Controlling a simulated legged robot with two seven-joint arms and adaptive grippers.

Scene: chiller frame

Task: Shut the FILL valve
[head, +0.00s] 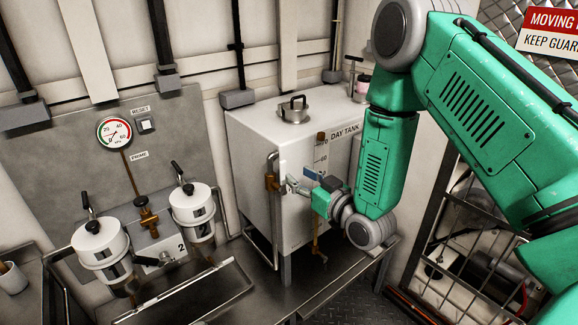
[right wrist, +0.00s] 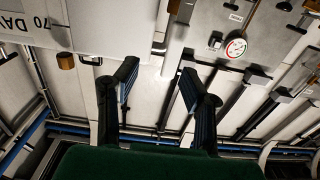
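The white day tank (head: 262,140) stands on a metal stand in the middle of the head view. A brass valve body (head: 272,183) sits on the pipe at its left front edge, with a pale grey part beside it. No FILL label is readable, so I cannot confirm which valve it is. My right gripper (head: 305,181) is in front of the tank, just right of this brass body. The right wrist view shows its two blue-padded fingers apart (right wrist: 158,72) with nothing held between them. A brass fitting (right wrist: 66,60) shows left of the fingers. My left gripper is not in view.
Two white filter canisters (head: 98,245) (head: 192,210) stand left of the tank, below a pressure gauge (head: 114,133). A brass tap (head: 318,245) hangs low on the tank front. A metal cage (head: 470,225) stands at right. A drip tray (head: 190,295) is in the foreground.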

